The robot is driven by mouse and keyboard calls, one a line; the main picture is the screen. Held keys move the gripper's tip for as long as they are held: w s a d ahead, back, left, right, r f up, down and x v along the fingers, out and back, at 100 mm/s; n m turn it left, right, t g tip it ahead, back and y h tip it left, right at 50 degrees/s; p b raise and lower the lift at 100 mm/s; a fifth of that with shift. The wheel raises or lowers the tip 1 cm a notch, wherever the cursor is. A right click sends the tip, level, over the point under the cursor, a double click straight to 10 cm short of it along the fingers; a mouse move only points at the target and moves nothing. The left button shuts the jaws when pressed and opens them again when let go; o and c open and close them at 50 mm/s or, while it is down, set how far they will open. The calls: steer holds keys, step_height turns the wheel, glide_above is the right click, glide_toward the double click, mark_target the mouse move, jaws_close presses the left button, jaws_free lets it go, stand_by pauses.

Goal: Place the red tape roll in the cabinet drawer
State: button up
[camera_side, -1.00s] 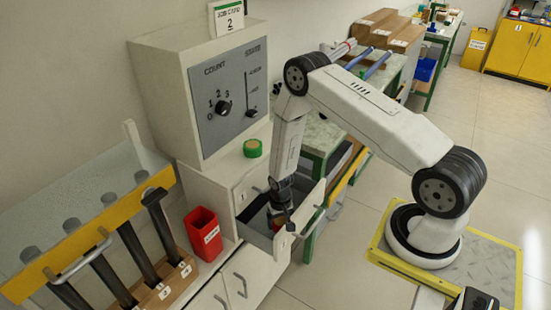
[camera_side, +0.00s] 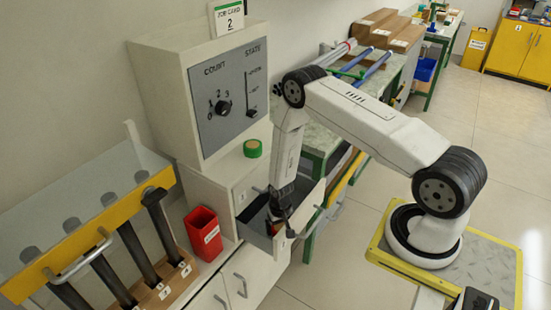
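The cabinet drawer (camera_side: 258,237) is pulled open below the worktop with the control box. My gripper (camera_side: 281,221) points down at the drawer, close to its front panel. A small patch of red, probably the red tape roll (camera_side: 278,227), shows at the fingertips, inside or just above the drawer. Most of it is hidden by the gripper and the drawer walls. The fingers are dark and small, so I cannot tell whether they are closed on it.
A green tape roll (camera_side: 252,148) lies on the cabinet top. A red bin (camera_side: 203,233) stands left of the drawer. The control box (camera_side: 205,95) rises behind it. A green-framed bench (camera_side: 325,140) stands close on the right.

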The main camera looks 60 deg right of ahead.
steer(key=shift+r, duration=0.15)
step_height(320, 180, up, 12)
stand_by(1.0)
stand_by(0.6)
step_height(320, 180, up, 13)
steer(key=n+t, duration=0.1)
steer(key=n, duration=0.2)
glide_above(280, 226)
steer(key=s+a, duration=0.2)
steer(key=a, duration=0.3)
steer(key=s+a+r+n+t, duration=0.1)
steer(key=s+a+r+n, duration=0.2)
steer(key=s+a+r, duration=0.2)
step_height(280, 226, up, 4)
steer(key=shift+s+r+t, duration=0.2)
steer(key=shift+s+t, duration=0.1)
steer(key=shift+s, duration=0.75)
